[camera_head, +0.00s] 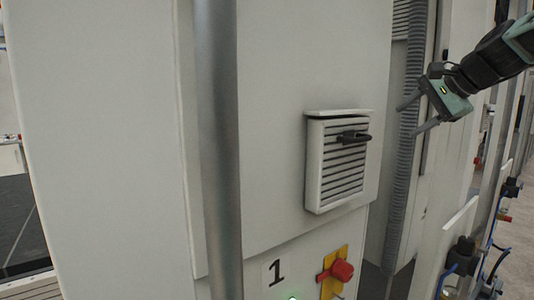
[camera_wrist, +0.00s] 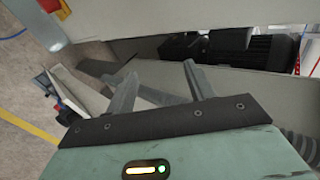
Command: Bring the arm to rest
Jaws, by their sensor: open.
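My gripper (camera_head: 406,117) is at the upper right in the head view, at the end of my dark and green arm coming in from the right edge. Its two fingers point left, spread apart, with nothing between them. They are in front of the grey ribbed hose as seen from the head, to the right of the louvred vent. In the wrist view my gripper (camera_wrist: 156,82) shows two grey fingers, apart and empty. A pale machine surface lies beyond them; whether a fingertip touches anything I cannot tell.
Below is a red knob (camera_head: 342,271) on a yellow plate. A grey vertical pole (camera_head: 218,150) stands in front. The ribbed hose (camera_head: 402,190) runs down beside the cabinet. Valves and blue tubing are at lower right.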

